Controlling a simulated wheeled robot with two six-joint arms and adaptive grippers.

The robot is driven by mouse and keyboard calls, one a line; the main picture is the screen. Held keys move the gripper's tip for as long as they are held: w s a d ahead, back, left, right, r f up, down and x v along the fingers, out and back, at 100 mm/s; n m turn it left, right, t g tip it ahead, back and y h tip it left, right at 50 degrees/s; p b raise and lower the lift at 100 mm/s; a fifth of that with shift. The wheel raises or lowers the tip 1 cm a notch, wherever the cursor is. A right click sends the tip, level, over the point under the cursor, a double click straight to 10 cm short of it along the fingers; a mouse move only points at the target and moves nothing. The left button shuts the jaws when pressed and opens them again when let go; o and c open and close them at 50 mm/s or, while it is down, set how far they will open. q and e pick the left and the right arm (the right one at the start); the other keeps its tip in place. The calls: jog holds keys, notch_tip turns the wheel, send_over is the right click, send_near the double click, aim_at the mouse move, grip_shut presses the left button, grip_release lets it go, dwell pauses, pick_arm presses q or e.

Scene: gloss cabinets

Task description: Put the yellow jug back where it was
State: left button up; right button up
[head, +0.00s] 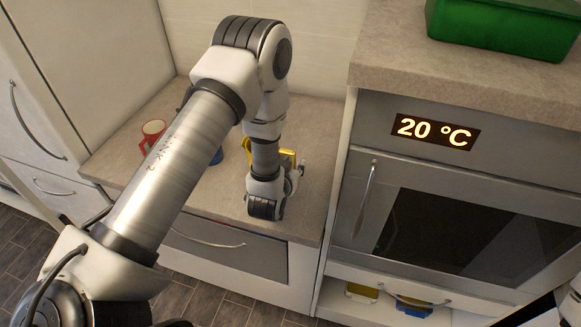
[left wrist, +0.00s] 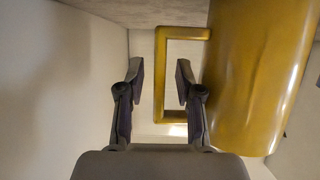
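The yellow jug (head: 286,157) stands on the counter, partly hidden behind my left arm in the head view. In the left wrist view the jug's body (left wrist: 258,75) fills the right side, and its square loop handle (left wrist: 160,75) faces my left gripper. My left gripper (left wrist: 160,82) is open, and its two fingers appear on either side of the handle's upright bar without touching it. I cannot tell how far the bar lies between them. In the head view the left gripper (head: 294,176) is beside the jug. My right gripper is out of view.
An oven (head: 450,220) reading 20 °C is at right, with a green container (head: 505,25) above. A low compartment holds yellow (head: 362,291) and blue items.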

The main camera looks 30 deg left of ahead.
pick_arm(q)
jog(key=shift+s+d+r+b, duration=0.1)
jog(key=shift+s+b, duration=0.2)
jog(key=shift+b, duration=0.05)
jog(key=p+v, duration=0.1)
jog(key=v, duration=1)
jog(key=shift+s, duration=0.2)
